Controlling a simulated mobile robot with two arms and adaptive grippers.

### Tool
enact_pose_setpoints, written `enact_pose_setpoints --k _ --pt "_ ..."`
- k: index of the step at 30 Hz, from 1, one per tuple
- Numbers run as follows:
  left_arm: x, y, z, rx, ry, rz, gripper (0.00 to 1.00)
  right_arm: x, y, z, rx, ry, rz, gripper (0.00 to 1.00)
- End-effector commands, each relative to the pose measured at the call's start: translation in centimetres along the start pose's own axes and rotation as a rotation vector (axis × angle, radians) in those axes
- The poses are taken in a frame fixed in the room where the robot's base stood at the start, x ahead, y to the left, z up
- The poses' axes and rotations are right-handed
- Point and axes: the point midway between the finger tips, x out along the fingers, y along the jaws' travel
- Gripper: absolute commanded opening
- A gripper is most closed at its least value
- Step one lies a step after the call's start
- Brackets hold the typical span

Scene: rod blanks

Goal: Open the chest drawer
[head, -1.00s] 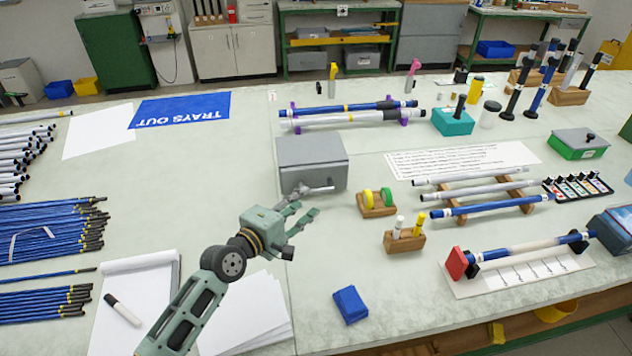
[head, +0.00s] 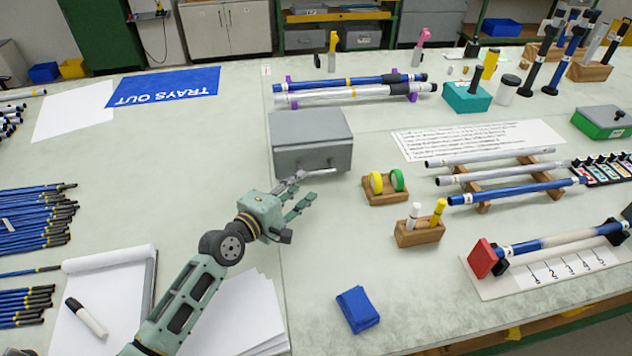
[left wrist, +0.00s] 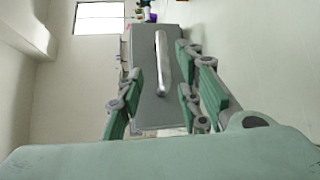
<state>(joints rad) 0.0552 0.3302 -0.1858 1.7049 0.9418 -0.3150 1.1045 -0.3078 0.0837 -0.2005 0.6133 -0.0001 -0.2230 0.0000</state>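The chest is a small grey box (head: 310,135) on the table, left of centre, with a lid on top. A pale bar handle (head: 318,173) stands out from its front face near the bottom. I see no gap at its front. My left gripper (head: 303,194) is open just in front of the handle. In the left wrist view the grey front (left wrist: 145,85) and the bar handle (left wrist: 161,62) lie between my two spread green fingers (left wrist: 155,105). I see no finger touching the handle. My right gripper is not in view.
A wooden holder with yellow and green tape rolls (head: 385,190) stands right of the chest. A rod rack (head: 350,92) is behind the chest.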

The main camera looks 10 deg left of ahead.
Motion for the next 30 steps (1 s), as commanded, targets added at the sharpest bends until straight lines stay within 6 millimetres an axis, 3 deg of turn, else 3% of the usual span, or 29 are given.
enact_pose_setpoints --k 1,7,18,29,30 --pt "0.2 -0.6 -0.1 0.000 0.000 0.001 0.33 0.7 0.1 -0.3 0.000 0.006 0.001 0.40" --pt "2.1 -0.4 -0.1 0.001 0.000 0.003 0.33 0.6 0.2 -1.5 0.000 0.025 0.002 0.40" --pt "7.3 -0.5 -0.1 -0.001 0.000 0.002 0.33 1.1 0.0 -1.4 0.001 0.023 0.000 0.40" --pt "7.9 -0.6 -0.1 0.000 0.000 0.000 0.33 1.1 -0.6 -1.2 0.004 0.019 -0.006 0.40" --pt "7.9 -0.6 -0.1 0.000 0.000 0.000 0.29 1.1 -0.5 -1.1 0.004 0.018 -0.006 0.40"
